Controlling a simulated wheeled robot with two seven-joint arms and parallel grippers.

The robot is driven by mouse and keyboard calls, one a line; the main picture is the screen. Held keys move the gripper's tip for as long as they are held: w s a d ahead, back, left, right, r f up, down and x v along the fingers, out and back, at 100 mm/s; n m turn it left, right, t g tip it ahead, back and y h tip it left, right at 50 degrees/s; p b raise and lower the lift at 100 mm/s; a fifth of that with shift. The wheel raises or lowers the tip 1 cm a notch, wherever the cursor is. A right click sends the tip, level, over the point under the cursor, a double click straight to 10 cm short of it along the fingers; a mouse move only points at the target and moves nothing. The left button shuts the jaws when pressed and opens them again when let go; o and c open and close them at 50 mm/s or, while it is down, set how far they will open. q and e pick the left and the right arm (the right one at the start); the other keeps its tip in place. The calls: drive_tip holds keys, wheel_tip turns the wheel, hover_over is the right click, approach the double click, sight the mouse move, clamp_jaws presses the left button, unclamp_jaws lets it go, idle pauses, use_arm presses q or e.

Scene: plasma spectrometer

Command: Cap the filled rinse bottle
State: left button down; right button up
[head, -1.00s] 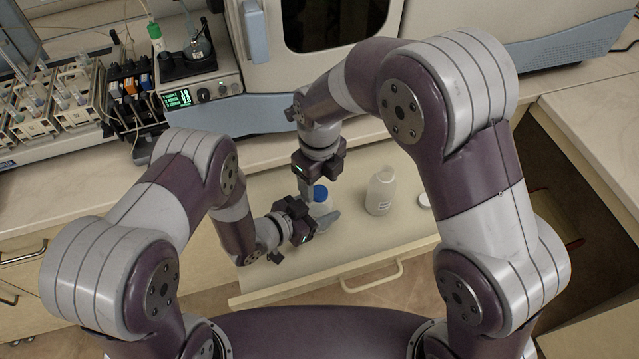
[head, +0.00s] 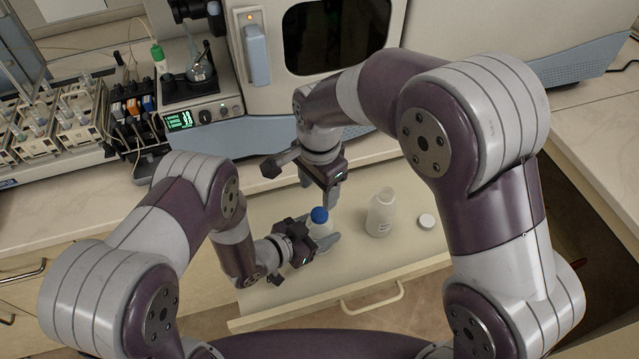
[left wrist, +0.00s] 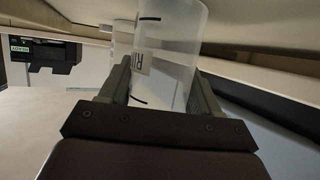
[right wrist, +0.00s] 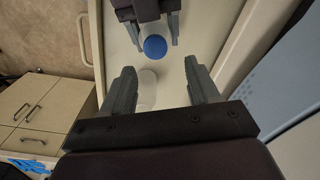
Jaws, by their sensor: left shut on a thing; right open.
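My left gripper (head: 318,238) is shut on a translucent bottle (head: 322,229) above the open drawer. In the left wrist view, this bottle (left wrist: 170,55) stands between the fingers, with part of a label reading "RI"; its top is cut off there. A blue cap (head: 319,215) sits at the top of the held bottle; whether it is screwed tight cannot be told. My right gripper (head: 318,191) is open and empty, just above the cap. In the right wrist view, the blue cap (right wrist: 155,47) lies beyond the open fingertips, apart from them.
A second translucent bottle (head: 381,214), uncapped, stands in the drawer (head: 400,255) to the right. A white cap (head: 427,221) lies beside it. The instrument (head: 270,95) and a hotplate with a green display (head: 195,115) stand behind on the counter.

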sight(320, 214)
drive_tip(key=n, duration=0.4)
drive_tip(key=shift+r, duration=0.15)
drive_tip(key=n, duration=0.4)
drive_tip(key=shift+r, duration=0.1)
drive_tip(key=n, duration=0.4)
drive_tip(key=shift+r+n, duration=0.1)
drive_tip(key=shift+n, duration=0.3)
drive_tip(key=n, duration=0.7)
drive_tip(key=shift+r+n, duration=0.1)
drive_tip(key=shift+n, duration=0.3)
drive_tip(key=n, duration=0.8)
drive_tip(key=shift+s+r, duration=0.1)
drive_tip(key=n, duration=1.1)
drive_tip(key=shift+s+d+n, duration=0.1)
drive_tip(key=shift+n, duration=0.3)
drive_tip(key=shift+f, duration=4.05)
